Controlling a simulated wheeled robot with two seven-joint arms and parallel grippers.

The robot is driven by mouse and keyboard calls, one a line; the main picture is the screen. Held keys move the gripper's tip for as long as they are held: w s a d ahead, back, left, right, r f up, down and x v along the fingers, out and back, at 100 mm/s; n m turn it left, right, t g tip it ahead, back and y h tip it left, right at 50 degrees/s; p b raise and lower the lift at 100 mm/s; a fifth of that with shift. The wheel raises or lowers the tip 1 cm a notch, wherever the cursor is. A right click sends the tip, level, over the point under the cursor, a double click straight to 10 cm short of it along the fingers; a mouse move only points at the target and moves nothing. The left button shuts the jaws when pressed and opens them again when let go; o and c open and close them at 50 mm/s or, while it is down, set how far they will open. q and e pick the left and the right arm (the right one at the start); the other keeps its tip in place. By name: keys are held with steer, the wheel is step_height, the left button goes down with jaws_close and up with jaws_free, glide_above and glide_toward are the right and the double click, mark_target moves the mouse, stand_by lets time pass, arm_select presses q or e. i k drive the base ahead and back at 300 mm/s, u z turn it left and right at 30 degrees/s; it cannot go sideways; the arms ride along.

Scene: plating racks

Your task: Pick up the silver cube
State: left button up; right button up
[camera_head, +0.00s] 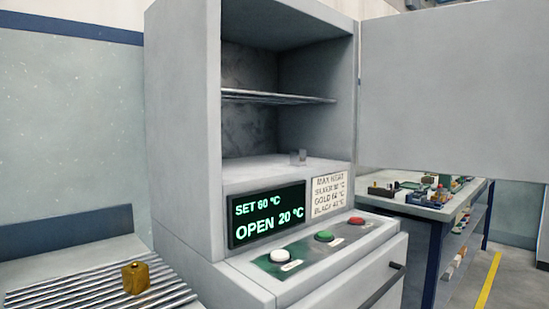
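A gold cube (136,278) with a small knob on top stands on a ribbed metal rack at the lower left. Neither of my grippers is in view.
The oven (184,130) has a wire shelf (275,97) above the cube. Its door (450,85) stands open to the right. The display (267,215) reads "SET 60 °C, OPEN 20 °C". White, green and red buttons line the panel below. A cluttered workbench (430,210) stands behind right.

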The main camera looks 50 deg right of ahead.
mark_target(297, 157)
steer(key=u, duration=1.45)
steer(key=k, duration=1.55)
steer(key=z, duration=1.15)
